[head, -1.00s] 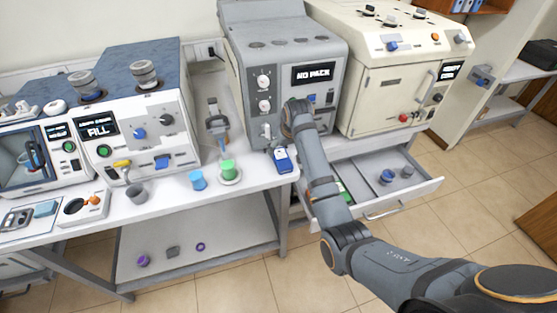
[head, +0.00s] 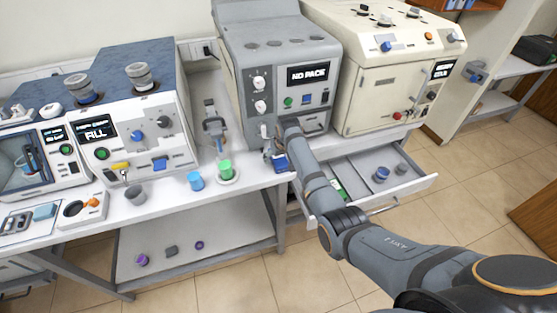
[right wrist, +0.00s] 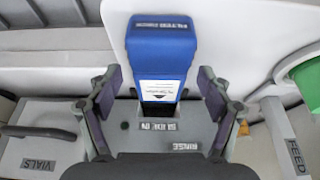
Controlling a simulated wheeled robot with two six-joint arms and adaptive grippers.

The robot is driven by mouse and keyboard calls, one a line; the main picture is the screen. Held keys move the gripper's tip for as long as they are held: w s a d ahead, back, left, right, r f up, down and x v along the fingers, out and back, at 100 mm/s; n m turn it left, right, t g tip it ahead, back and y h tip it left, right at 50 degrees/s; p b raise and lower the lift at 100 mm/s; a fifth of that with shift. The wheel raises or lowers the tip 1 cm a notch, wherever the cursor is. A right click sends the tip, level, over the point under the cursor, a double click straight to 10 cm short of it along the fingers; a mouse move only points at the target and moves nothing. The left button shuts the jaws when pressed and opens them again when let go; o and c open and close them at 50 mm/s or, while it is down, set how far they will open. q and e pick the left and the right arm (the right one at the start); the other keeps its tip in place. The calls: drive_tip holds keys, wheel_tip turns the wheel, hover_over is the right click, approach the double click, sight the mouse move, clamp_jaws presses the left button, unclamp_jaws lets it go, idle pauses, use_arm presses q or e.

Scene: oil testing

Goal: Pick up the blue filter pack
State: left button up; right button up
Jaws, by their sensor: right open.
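The blue filter pack (head: 281,166) is at the front edge of the white bench, below the grey machine (head: 283,60), whose screen reads "NO PACK". In the right wrist view the pack (right wrist: 161,50) is a blue block with lettering on top and a white label. My right gripper (right wrist: 160,92) is open, with its two dark pads on either side of the pack's near end. Gaps show between the pads and the pack. In the head view my right gripper (head: 273,155) is at the pack and partly covers it. My left gripper is not in view.
A light blue cup (head: 195,181) and a green cup (head: 225,168) on a pale saucer stand just left of the pack. An open drawer (head: 415,183) sticks out to the right, under my arm. The lower shelf (head: 220,255) holds small parts.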

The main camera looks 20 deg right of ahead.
drive_tip(key=shift+f, duration=0.25)
drive_tip(key=shift+c, duration=0.4)
drive_tip(key=c, duration=1.3)
drive_tip(key=shift+o, duration=0.2)
drive_tip(key=shift+r, duration=0.1)
